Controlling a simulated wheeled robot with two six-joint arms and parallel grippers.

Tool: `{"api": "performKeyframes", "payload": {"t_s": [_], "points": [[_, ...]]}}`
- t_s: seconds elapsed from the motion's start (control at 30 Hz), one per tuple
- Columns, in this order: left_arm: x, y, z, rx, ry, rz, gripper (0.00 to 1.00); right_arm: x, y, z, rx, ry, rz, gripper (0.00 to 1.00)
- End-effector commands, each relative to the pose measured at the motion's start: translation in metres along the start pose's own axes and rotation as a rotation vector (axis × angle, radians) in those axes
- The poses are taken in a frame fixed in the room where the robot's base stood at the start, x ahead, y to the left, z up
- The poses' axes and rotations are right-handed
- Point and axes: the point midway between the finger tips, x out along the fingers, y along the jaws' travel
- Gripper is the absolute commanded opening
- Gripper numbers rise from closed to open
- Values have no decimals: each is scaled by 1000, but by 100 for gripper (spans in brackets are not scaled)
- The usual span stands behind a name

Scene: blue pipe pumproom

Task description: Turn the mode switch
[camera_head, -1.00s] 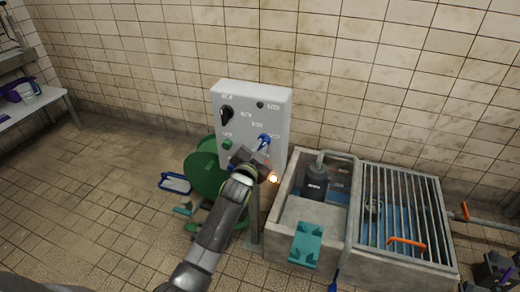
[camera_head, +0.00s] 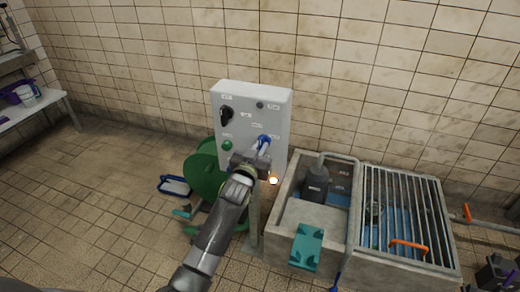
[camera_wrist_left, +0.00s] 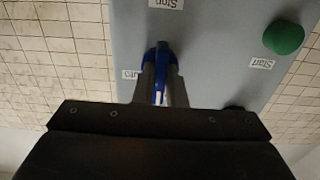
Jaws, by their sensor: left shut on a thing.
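The control box (camera_head: 250,105) is a light grey panel on a post in front of the tiled wall. The mode switch (camera_head: 264,140) is a blue knob with a white mark on its lower right face. My left gripper (camera_head: 262,153) is at the panel, shut on the blue knob. In the left wrist view the blue knob (camera_wrist_left: 159,57) sits between the two fingers (camera_wrist_left: 160,88), which hide part of it. An "Auto" label, partly covered, is beside it. My right gripper is not in view.
A black rotary knob (camera_head: 227,116) and a green button (camera_head: 227,146) are on the same panel; the button (camera_wrist_left: 284,38) also shows in the left wrist view. A green hose reel (camera_head: 203,172) stands behind my arm. A concrete basin (camera_head: 318,212) with a grating (camera_head: 403,205) is at the right.

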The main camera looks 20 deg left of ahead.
Motion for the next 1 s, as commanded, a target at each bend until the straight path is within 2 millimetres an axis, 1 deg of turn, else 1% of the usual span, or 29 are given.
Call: {"api": "performKeyframes", "payload": {"t_s": [0.03,0.43,0.47,0.6,0.87,1.0], "points": [[0,0,2,-9,-5,0,0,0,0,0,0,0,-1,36],[0,0,2,-15,-5,0,0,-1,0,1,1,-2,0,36],[0,0,2,-15,-5,0,15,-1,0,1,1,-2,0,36],[0,0,2,-13,-4,0,33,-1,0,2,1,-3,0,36],[0,0,1,-12,-2,0,33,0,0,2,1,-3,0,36],[-6,0,1,-11,-2,0,33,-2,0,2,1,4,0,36]]}}
